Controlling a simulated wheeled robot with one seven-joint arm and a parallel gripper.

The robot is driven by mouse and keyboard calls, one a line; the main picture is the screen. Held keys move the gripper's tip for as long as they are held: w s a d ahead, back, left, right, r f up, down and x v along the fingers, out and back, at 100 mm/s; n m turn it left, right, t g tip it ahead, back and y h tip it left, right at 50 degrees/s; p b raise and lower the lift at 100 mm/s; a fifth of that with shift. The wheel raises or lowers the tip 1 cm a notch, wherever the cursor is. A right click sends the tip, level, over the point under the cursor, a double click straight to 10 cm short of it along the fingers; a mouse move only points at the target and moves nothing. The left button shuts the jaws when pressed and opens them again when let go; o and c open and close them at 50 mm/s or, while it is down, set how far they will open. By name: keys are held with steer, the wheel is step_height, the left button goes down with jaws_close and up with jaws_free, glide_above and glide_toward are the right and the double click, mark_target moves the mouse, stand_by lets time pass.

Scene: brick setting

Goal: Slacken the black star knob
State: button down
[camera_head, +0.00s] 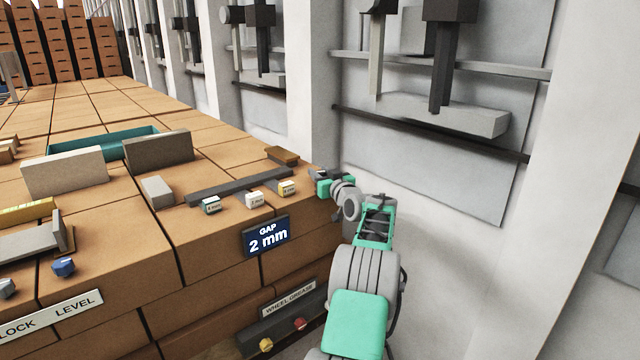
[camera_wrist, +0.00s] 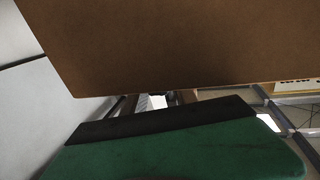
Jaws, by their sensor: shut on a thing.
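My gripper (camera_head: 322,178) is at the far right corner of the brick-block bench (camera_head: 222,275), beside its end face. It is shut, with its tip against the dark part at that corner. The black star knob itself is hidden at the gripper's tip, and its shape cannot be made out. In the wrist view a green part of my gripper with a black strip (camera_wrist: 160,120) fills the bottom. A brown block face (camera_wrist: 170,45) hangs close above it, and no knob shows between them.
A dark rail (camera_head: 235,187) with small labelled blocks and a brown piece (camera_head: 283,155) lie near the gripper. A "GAP 2 mm" sign (camera_head: 266,236) is on the front. Yellow (camera_head: 265,345) and red (camera_head: 300,324) knobs sit below. A pale wall (camera_head: 440,180) stands close right.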

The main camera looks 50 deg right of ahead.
mark_target(324, 175)
steer(key=shift+d+r+n+t+y+p, duration=0.1)
steer(key=shift+r+n+t+y+p, duration=0.15)
steer(key=shift+n+t+y+p, duration=0.45)
steer(key=shift+f+n+y, duration=0.1)
steer(key=shift+n+y, duration=0.4)
steer(key=shift+y, duration=0.4)
steer(key=c, duration=1)
jaws_free()
steer(key=shift+f, duration=0.15)
steer(key=b+v, duration=0.2)
steer(key=v, duration=0.5)
steer(key=shift+s+a, duration=0.2)
steer(key=shift+s, duration=0.15)
